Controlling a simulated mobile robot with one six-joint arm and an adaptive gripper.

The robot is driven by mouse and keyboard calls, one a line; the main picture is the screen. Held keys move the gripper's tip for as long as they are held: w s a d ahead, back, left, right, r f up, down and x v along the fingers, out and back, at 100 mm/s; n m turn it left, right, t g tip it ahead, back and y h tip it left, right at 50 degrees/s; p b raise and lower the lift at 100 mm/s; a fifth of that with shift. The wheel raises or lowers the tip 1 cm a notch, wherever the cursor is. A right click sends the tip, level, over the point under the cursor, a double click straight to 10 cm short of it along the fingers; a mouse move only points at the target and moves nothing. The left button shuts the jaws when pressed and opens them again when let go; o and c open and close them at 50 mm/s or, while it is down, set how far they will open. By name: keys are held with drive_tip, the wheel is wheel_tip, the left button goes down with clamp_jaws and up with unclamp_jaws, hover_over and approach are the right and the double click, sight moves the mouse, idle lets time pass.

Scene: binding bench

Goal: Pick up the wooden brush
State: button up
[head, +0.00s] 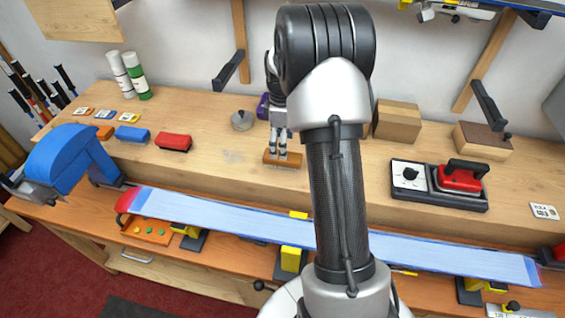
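The wooden brush (270,161) is a small orange-brown block with a pale lower edge, on the raised wooden shelf of the bench near the middle of the head view. My gripper (278,154) points down at it from above, and its two fingers overlap the brush in the picture. A narrow gap shows between the fingers. Whether they touch or grip the brush cannot be told. My arm stands in front, just to the right, and hides part of the shelf behind it.
A grey round object (242,121) and a purple item (262,106) stand close behind the brush. A red block (174,142) lies left; a waxing iron (461,177) on its black base is right. A long blue ski (220,216) lies in front, below the shelf.

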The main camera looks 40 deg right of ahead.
wheel_tip(320, 180, down, 3)
drive_tip(key=f, duration=0.1)
drive_tip(key=f+b, duration=0.1)
drive_tip(key=f, duration=0.1)
drive_tip(key=f+b, duration=0.1)
drive_tip(key=f, duration=0.1)
drive_tip(key=shift+w+d+f, duration=0.15)
drive_tip(key=shift+w+d, duration=0.05)
drive_tip(key=shift+d, duration=0.1)
drive_tip(key=shift+c, duration=0.4)
drive_tip(key=c, duration=1.1)
drive_tip(key=shift+c, duration=0.2)
wheel_tip(320, 180, up, 20)
drive_tip(key=p, duration=0.4)
drive_tip(key=shift+p, duration=0.4)
